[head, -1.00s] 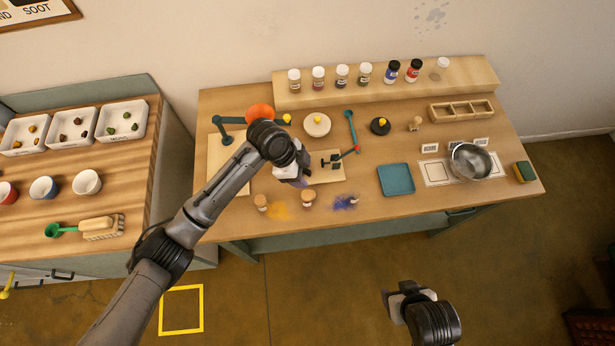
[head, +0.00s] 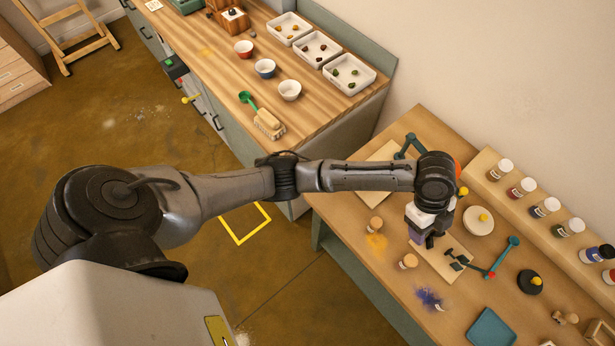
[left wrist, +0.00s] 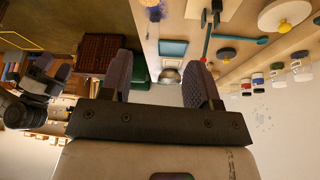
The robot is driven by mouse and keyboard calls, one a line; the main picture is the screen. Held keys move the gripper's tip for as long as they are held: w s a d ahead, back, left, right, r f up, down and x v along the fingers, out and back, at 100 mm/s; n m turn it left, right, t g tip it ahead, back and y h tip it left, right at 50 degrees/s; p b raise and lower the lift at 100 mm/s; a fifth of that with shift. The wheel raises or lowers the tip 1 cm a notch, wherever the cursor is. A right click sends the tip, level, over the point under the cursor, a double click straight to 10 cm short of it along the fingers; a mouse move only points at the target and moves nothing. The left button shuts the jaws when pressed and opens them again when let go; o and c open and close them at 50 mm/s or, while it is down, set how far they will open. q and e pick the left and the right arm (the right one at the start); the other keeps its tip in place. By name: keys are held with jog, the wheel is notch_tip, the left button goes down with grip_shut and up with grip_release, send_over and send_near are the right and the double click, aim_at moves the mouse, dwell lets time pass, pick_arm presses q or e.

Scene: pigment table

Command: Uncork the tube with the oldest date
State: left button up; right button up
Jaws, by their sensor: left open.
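My left gripper (head: 428,240) is open and points down over the pigment table (head: 350,225), beside a pale board (head: 452,262). Its two fingers stand apart with nothing between them in the left wrist view (left wrist: 157,68).
Lidded jars, including a white-capped one (head: 499,170), stand on a raised shelf behind. A red-tipped teal tool (head: 505,256), a round dish (head: 478,221) and a teal tray (head: 491,329) lie to the right. A second table holds bowls (head: 290,90) and white trays (head: 349,73).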

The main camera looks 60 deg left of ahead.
pick_arm(q)
jog(key=s+a+f+n+t, duration=0.1)
jog(key=s+f+n, duration=0.3)
jog(key=s+f, duration=0.3)
jog(key=s+a+f+n+t+y, duration=0.1)
jog(key=s+a+n+y, duration=0.1)
jog(key=s+a+n, duration=0.7)
jog(key=s+a+f+n+t+y, duration=0.1)
jog(key=s+a+n+t+y, duration=0.15)
jog(key=s+a, duration=0.7)
notch_tip(320, 180, up, 18)
jog(key=s+d+p, duration=0.2)
jog(key=d+p, duration=0.1)
jog(key=p, duration=1.5)
jog(key=shift+s+r+n+g, duration=0.15)
jog(key=shift+s+n+g, duration=0.2)
jog(key=shift+s+n, duration=0.1)
jog(key=shift+s+a, duration=0.1)
